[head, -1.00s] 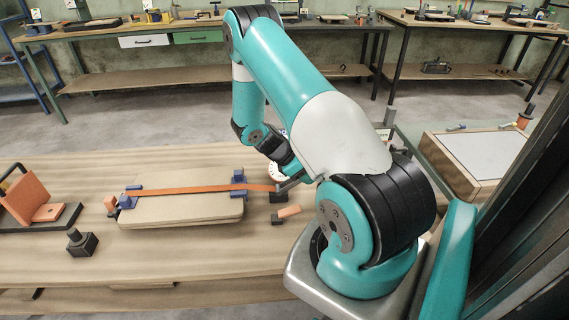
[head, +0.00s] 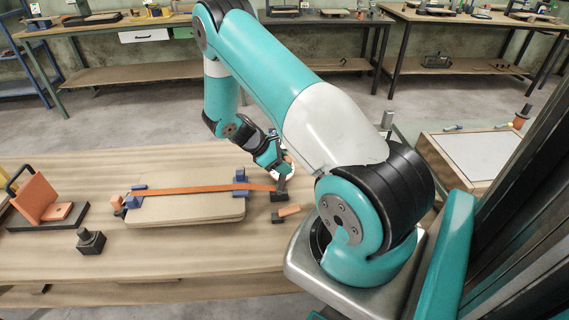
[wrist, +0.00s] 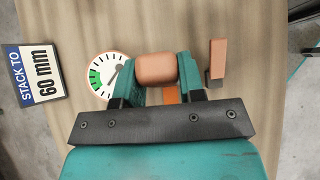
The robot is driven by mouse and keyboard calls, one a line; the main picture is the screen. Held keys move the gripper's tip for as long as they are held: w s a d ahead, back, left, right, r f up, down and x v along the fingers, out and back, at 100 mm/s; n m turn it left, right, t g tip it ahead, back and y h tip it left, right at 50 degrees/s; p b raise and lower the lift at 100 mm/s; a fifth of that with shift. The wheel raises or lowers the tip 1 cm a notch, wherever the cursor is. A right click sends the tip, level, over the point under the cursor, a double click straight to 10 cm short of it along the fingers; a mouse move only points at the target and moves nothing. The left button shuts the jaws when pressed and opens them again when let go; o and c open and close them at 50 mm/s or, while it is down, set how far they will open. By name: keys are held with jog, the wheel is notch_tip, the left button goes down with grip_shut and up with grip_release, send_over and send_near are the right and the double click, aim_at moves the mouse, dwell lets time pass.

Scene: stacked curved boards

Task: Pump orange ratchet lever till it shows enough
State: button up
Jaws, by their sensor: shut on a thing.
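My gripper (wrist: 157,80) is shut on the orange grip of the ratchet lever (wrist: 157,67), which sits between its teal fingers. In the head view my gripper (head: 280,170) is above the dark ratchet (head: 279,196) at the right end of the orange strap (head: 200,188). The lever stands roughly upright there. The strap runs over the stacked curved boards (head: 190,213). A round white gauge (wrist: 107,75) lies left of the gripper in the wrist view. Its green band is on the left, and its dark needle seems to point up and right, outside the green.
A second orange handle (wrist: 217,60) on a dark foot lies right of the gripper. A sign (wrist: 30,75) reads "STACK TO 60 mm". Blue clamps (head: 240,180) hold the strap. A black block (head: 90,240) and an orange angled piece (head: 38,197) stand on the left.

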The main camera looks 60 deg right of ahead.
jog(key=o, duration=0.9)
jog(key=shift+p+v, duration=2.05)
jog(key=shift+v, duration=1.4)
